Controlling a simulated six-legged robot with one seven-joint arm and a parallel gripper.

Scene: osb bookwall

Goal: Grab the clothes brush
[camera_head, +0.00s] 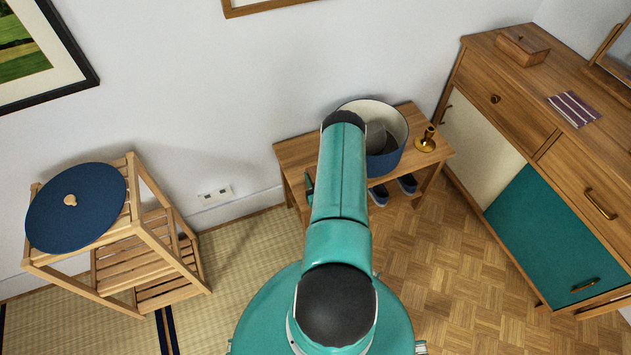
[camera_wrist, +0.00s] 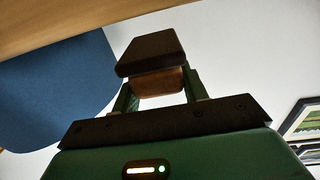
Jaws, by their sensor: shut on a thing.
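The clothes brush (camera_wrist: 150,52) shows in the wrist view as a dark brown block with a lighter wooden part below it. My gripper (camera_wrist: 158,82) is shut on this lighter part, with a green finger on each side.
The bin is close to the brush in the wrist view (camera_wrist: 60,90). A slatted rack with a blue lid (camera_head: 76,215) stands left, a sideboard (camera_head: 486,45) right.

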